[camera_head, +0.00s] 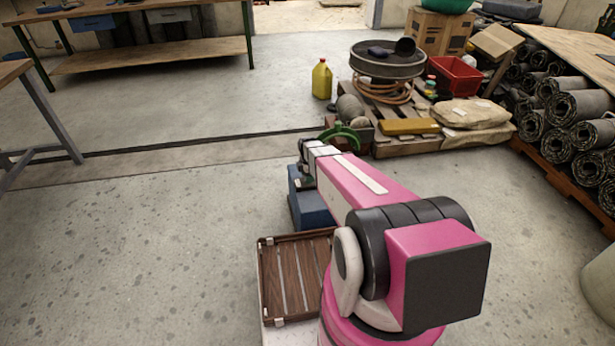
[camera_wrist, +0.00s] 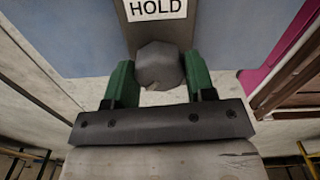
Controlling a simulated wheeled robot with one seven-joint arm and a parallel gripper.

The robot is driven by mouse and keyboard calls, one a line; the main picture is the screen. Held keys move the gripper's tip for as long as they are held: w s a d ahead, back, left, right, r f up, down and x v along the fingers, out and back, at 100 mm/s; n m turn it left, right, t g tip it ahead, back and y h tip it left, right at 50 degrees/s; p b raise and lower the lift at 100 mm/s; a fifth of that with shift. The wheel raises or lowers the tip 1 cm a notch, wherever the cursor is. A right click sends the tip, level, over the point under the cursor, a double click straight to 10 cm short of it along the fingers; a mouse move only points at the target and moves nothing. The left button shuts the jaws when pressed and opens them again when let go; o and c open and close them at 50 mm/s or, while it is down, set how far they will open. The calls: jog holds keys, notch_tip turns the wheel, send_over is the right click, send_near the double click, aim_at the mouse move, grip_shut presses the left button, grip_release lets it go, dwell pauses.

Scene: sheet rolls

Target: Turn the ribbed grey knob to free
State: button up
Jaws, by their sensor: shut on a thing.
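The grey knob (camera_wrist: 160,66) sits on a dark plate on a blue panel (camera_wrist: 85,35) in the wrist view. It looks faceted, and its ribs are hard to make out. A white label reading HOLD (camera_wrist: 157,9) is on the plate just above it. My gripper (camera_wrist: 159,72) is shut on the knob, with one green finger on each side. In the head view, a blue box (camera_head: 313,208) stands on the floor, partly hidden by my arm. The knob and my fingertips cannot be made out there. No FREE marking shows.
A slatted wooden tray (camera_head: 295,280) lies left of my arm's base. Beyond my arm stands a loaded pallet (camera_head: 405,147), with a yellow jug (camera_head: 321,80) to its left. Rolled sheets (camera_head: 575,105) are stacked at right. The floor at left is clear.

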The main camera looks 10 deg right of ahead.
jog(key=n, duration=0.3)
jog(key=shift+n, duration=2.3)
jog(key=o, duration=0.9)
jog(key=shift+r, duration=0.1)
notch_tip(320, 180, up, 11)
jog(key=shift+f, duration=0.15)
